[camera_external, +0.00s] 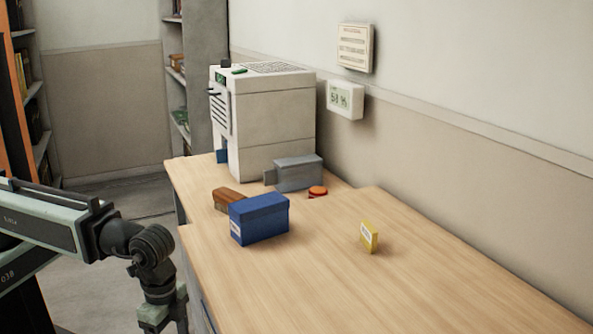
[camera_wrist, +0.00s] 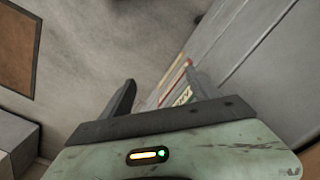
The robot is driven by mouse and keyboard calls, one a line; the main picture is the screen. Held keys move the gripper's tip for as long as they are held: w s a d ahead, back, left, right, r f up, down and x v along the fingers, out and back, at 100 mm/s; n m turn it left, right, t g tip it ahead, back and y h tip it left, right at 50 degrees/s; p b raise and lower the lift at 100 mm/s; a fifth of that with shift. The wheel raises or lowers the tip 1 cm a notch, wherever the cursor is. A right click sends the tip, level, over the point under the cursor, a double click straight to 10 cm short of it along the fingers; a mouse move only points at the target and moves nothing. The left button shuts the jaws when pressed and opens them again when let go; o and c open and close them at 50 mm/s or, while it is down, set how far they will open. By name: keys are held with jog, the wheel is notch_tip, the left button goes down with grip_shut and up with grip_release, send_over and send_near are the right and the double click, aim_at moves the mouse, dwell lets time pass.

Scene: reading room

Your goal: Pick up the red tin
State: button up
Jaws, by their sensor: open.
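A small round red thing (camera_external: 317,191), which looks like the red tin, sits on the wooden desk (camera_external: 330,270) beside a grey box (camera_external: 297,173). It is low and only its reddish top shows clearly. My gripper (camera_wrist: 160,78) is open, with its two dark fingers apart and nothing held between them. In the external view my arm hangs down at the lower left, off the desk's near edge, and its end is cut off by the frame. I cannot make out the red tin in the wrist view.
A blue box (camera_external: 260,218), a brown block (camera_external: 228,199) and a small yellow box (camera_external: 369,236) stand on the desk. A large white machine (camera_external: 270,120) stands at the back. The desk's right front is clear. Grey panels (camera_wrist: 240,50) are close to my gripper.

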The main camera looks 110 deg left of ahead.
jog(key=shift+o, duration=0.9)
